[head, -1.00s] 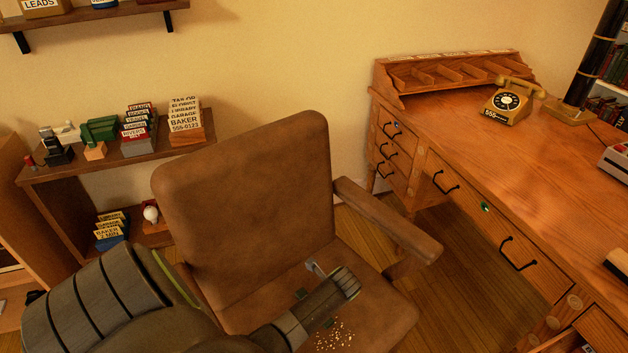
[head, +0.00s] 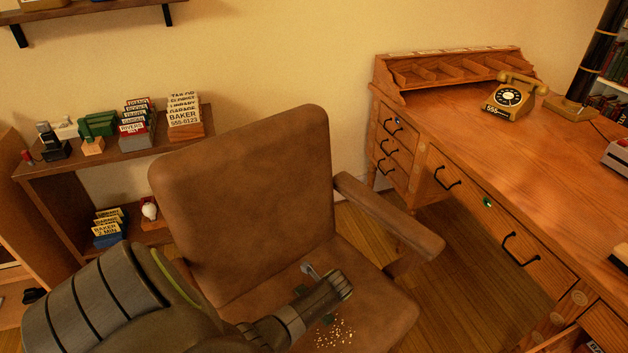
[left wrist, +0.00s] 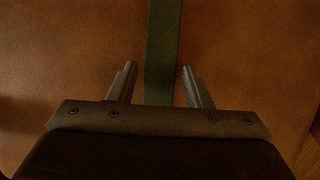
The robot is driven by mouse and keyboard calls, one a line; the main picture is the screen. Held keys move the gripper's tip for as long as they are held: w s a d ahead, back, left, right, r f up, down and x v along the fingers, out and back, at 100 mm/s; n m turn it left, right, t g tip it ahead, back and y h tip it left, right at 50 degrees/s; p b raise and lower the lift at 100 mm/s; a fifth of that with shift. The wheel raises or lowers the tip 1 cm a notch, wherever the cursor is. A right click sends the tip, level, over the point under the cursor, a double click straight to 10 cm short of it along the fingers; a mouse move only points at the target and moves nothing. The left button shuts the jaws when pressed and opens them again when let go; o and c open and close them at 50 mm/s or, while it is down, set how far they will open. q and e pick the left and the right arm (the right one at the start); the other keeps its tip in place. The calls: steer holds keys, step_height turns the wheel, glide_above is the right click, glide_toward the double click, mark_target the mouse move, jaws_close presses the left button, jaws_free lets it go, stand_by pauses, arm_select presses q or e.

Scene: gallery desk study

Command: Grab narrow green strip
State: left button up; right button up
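The narrow green strip (left wrist: 163,50) runs from the top edge of the left wrist view down between my left gripper's fingers. My left gripper (left wrist: 158,68) is open, with one finger on each side of the strip and a gap visible on both sides. In the head view, my left gripper (head: 328,285) is low over the seat of the brown chair (head: 375,315). Small dark green parts, likely the strip (head: 300,290), show beside it; the rest is hidden by my arm. My right gripper is in neither view.
The chair's backrest (head: 245,200) and armrest (head: 390,215) rise close around my left arm. Small pale crumbs (head: 335,334) lie on the seat. A wooden desk (head: 520,170) with a telephone (head: 510,98) stands right; a shelf (head: 150,160) with card holders stands left.

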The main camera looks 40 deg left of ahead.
arm_select(q)
steer(key=c, duration=0.5)
steer(key=shift+c, duration=1.2)
steer(key=shift+r, duration=0.1)
